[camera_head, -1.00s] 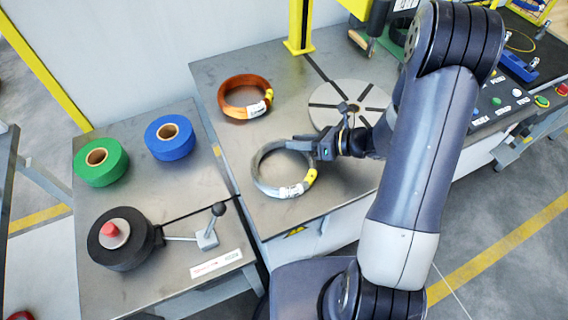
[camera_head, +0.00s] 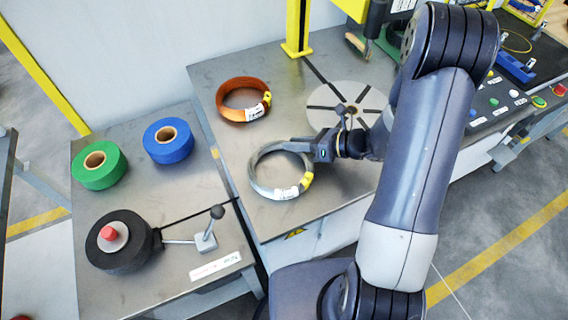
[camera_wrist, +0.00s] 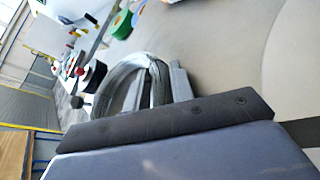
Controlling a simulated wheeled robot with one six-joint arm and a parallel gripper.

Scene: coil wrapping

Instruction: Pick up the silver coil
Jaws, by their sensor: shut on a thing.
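The silver coil (camera_head: 262,186) is a grey wire ring with a white label and a yellow tag on its near right side. It is over the front left part of the metal table in the head view. My gripper (camera_head: 306,147) is shut on the coil's far right rim. The coil also shows in the wrist view (camera_wrist: 128,72), in front of the gripper body. I cannot tell from the pictures whether the coil's underside touches the table.
A copper-coloured coil (camera_head: 226,109) lies behind the silver coil. A slotted round plate (camera_head: 340,93) is right of it. The left table holds a green roll (camera_head: 82,176), a blue roll (camera_head: 160,152) and a black roll (camera_head: 104,258) with a lever (camera_head: 205,241).

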